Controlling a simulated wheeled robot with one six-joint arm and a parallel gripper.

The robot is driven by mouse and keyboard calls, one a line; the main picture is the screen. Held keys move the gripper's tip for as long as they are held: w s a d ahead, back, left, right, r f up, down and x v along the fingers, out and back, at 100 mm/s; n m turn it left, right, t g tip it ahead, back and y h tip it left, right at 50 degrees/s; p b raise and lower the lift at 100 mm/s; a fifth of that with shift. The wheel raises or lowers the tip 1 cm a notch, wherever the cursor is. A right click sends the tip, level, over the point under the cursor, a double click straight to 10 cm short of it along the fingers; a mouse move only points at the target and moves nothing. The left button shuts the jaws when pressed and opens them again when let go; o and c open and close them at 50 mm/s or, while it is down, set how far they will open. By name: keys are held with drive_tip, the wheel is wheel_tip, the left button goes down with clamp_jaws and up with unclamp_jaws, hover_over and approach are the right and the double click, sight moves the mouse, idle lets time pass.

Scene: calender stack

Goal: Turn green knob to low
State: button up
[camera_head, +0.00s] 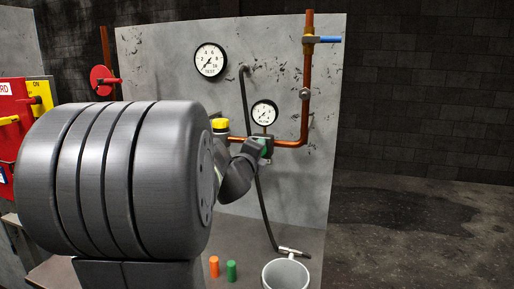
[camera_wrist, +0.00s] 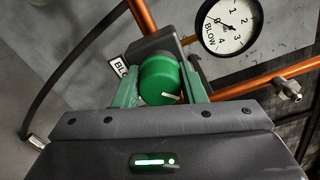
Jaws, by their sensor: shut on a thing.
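The green knob (camera_wrist: 158,76) sits in the middle of the wrist view, on a dark block below a copper pipe. A short white mark on its face points to the right. My gripper (camera_wrist: 164,82) has its two green fingers on either side of the knob and is shut on it. In the head view my gripper (camera_head: 264,146) is at the wall panel, just below the small gauge, and hides the knob.
The small gauge (camera_head: 264,112) is above my gripper; it reads "BLOW" in the wrist view (camera_wrist: 230,26). Copper pipe (camera_head: 290,143) and a dark hose (camera_head: 263,215) run close by. A yellow knob (camera_head: 220,125) is to the left. A bucket (camera_head: 286,275) stands below.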

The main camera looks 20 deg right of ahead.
drive_tip(key=n+p, duration=0.2)
drive_tip(key=n, duration=0.2)
drive_tip(key=shift+n, duration=0.4)
drive_tip(key=n+p, duration=0.2)
drive_tip(key=n, duration=0.3)
drive_tip(key=shift+p, duration=0.35)
drive_tip(key=n+p, duration=0.2)
drive_tip(key=n, duration=0.3)
drive_tip(key=shift+n+p, duration=0.3)
drive_tip(key=shift+n, duration=0.1)
drive_tip(key=n+p, duration=0.2)
drive_tip(key=n, duration=0.2)
drive_tip(key=shift+n, duration=0.3)
drive_tip(key=n+p, duration=0.2)
drive_tip(key=n, duration=0.3)
drive_tip(key=shift+s, duration=0.1)
drive_tip(key=n+p, duration=0.2)
drive_tip(key=n, duration=0.3)
drive_tip(key=n+p, duration=0.1)
drive_tip(key=n, duration=0.3)
drive_tip(key=shift+p, duration=0.35)
drive_tip(key=n+p, duration=0.1)
drive_tip(key=n, duration=0.3)
drive_tip(key=shift+n, duration=0.6)
